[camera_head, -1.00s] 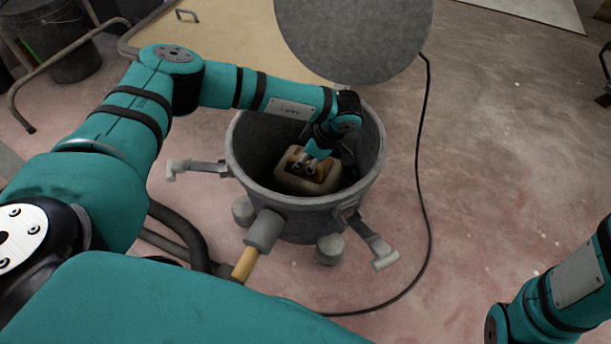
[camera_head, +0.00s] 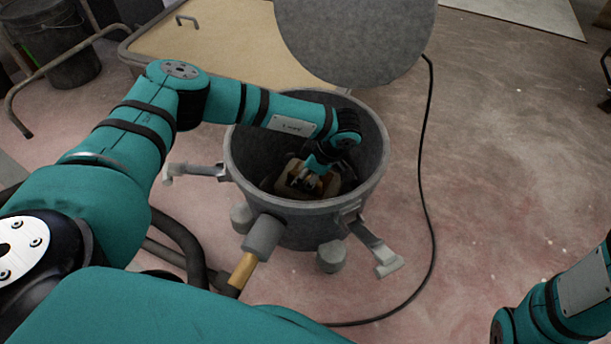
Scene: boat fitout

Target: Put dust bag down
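The dust bag (camera_head: 285,182), beige with a brown top, is inside the round grey vacuum drum (camera_head: 237,165), low in its open top. My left arm reaches over the drum's rim, and my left gripper (camera_head: 307,178) points down at the bag's brown top. Its fingers appear closed on that top, though shade and the wrist partly hide the contact. The bag's underside is hidden, so I cannot tell whether it touches the drum's floor. My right arm shows at the lower right, but its gripper is out of view.
A round grey lid (camera_head: 355,40) stands raised behind the drum. Open latches (camera_head: 375,250) stick out from its sides, and a hose fitting (camera_head: 262,237) points forward. A black cable (camera_head: 428,200) curves over the floor on the right. A tan-topped cart (camera_head: 225,50) stands behind.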

